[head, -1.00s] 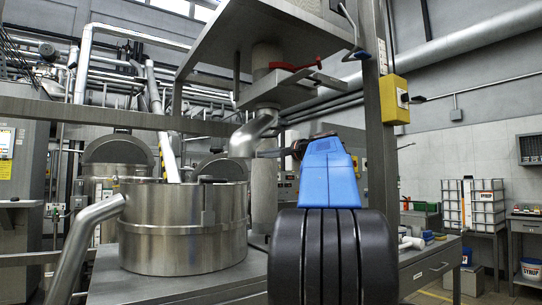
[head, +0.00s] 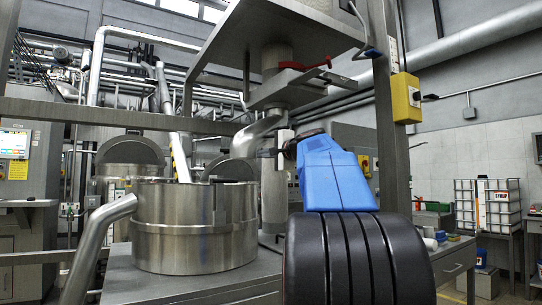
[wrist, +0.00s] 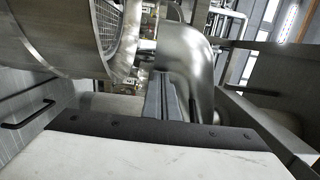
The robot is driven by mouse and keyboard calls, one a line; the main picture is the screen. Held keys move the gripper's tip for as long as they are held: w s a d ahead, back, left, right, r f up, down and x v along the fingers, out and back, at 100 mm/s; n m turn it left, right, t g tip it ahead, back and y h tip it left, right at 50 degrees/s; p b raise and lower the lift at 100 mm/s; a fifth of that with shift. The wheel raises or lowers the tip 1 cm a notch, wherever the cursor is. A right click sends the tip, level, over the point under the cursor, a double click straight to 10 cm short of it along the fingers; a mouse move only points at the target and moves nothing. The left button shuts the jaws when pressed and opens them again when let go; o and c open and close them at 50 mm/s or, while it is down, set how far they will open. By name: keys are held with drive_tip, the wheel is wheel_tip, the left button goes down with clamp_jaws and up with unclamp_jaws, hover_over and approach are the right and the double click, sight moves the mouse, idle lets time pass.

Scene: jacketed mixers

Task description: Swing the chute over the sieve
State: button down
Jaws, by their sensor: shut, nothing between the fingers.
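The sieve (head: 195,235) is a round steel drum on the bench, with an open top. Its mesh shows at the upper left of the wrist view (wrist: 70,40). The chute (head: 262,127) is a bent steel pipe below the feed column, behind and right of the sieve's rim in the head view. It also shows in the wrist view (wrist: 192,65). My gripper (wrist: 165,88) is shut and empty, close beside the chute, with the sieve to its left. I cannot tell whether its fingers touch the chute. The chute's mouth is hard to make out.
A red handle (head: 305,75) sits on the column above the chute. A frame post (head: 385,130) with a yellow switch box (head: 405,97) stands to the right of my arm. A slanting pipe (head: 98,245) joins the sieve's left side.

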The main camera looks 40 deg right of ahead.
sight(239, 155)
drive_tip(key=w+a, duration=0.1)
drive_tip(key=w, duration=0.2)
drive_tip(key=w+a+m+h, duration=0.1)
drive_tip(key=w, duration=0.2)
drive_tip(key=w+a+h, duration=0.1)
drive_tip(key=w+a, duration=0.1)
drive_tip(key=w, duration=0.1)
drive_tip(key=shift+w+a+m+g, duration=0.1)
drive_tip(key=shift+m+g, duration=0.2)
drive_tip(key=w, duration=1)
drive_tip(key=shift+a, duration=0.4)
drive_tip(key=shift+w+r, duration=0.1)
drive_tip(key=shift+r, duration=0.1)
